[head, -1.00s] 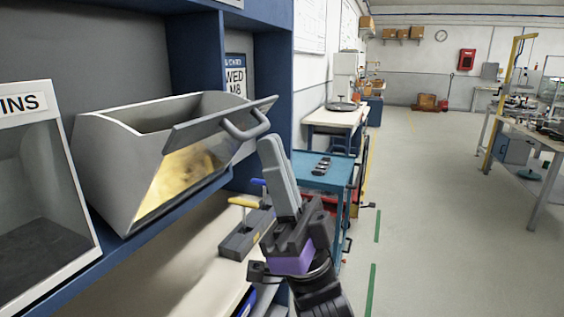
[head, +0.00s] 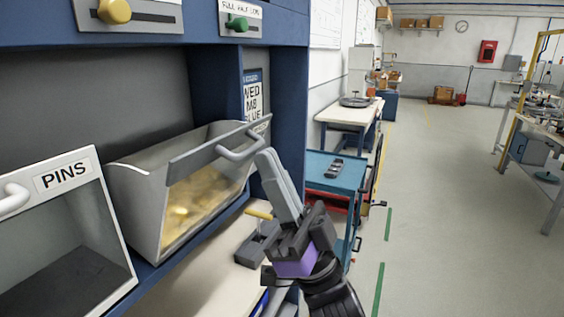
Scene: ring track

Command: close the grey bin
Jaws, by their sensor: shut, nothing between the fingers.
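The grey bin (head: 133,205) sits on the blue shelf at the left. Its front flap (head: 215,146) is swung up and open, with a grey bar handle (head: 240,149) on it. Yellowish contents show inside. My gripper (head: 270,160) is shut and empty. Its fingertips appear at the right end of the flap handle; I cannot tell whether they touch it.
A bin labelled PINS (head: 70,176) stands open to the left of the grey bin. Below the shelf is a pale worktop (head: 190,284) with a dark block (head: 250,250). A blue cart (head: 330,180) stands beyond my gripper. The floor to the right is clear.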

